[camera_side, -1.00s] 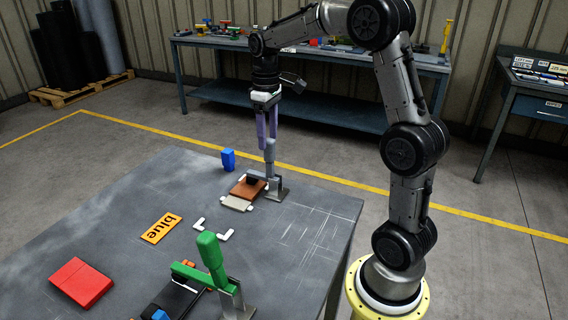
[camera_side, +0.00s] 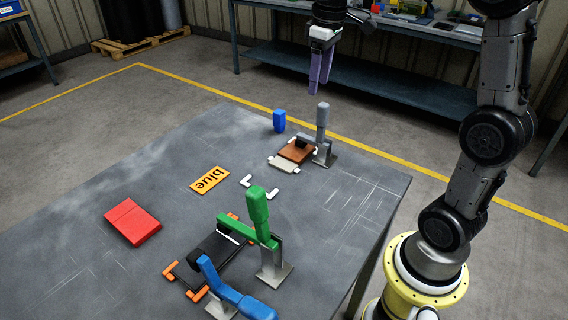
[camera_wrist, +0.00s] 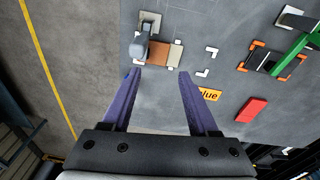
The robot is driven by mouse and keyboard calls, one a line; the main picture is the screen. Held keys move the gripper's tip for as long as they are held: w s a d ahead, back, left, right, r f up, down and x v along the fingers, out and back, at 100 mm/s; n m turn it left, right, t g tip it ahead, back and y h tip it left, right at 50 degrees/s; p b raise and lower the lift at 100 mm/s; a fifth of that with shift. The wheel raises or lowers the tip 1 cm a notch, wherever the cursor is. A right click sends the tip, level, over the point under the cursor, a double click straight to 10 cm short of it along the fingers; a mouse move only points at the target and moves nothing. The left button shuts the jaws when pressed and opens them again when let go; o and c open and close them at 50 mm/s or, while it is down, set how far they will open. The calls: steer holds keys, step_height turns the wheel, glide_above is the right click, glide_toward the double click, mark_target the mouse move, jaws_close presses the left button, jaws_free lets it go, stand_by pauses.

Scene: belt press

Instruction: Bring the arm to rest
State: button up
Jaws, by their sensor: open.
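My gripper (camera_side: 319,75), with purple fingers, hangs in the air above and behind the grey-handled clamp (camera_side: 323,130) at the table's far edge. The wrist view shows the two fingers (camera_wrist: 159,74) spread apart with nothing between them. The clamp's handle stands upright. A brown block (camera_side: 297,152) with a pale plate (camera_side: 283,165) lies beside the clamp's foot.
On the table (camera_side: 150,150) are a blue block (camera_side: 279,121), an orange "blue" card (camera_side: 210,180), white corner marks (camera_side: 270,193), a red block (camera_side: 132,222), a green-handled clamp (camera_side: 258,210) and a blue-handled clamp (camera_side: 235,295). A workbench (camera_side: 400,75) stands behind.

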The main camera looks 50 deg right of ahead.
steer(key=s+a+r+n+t, duration=0.1)
steer(key=s+a+r+t, duration=0.2)
steer(key=s+a, duration=0.75)
steer(key=s+a+f+m+t, duration=0.1)
steer(key=s+f+m, duration=0.1)
steer(key=s+f, duration=0.6)
steer(key=shift+s+a, duration=0.15)
steer(key=shift+a, duration=0.25)
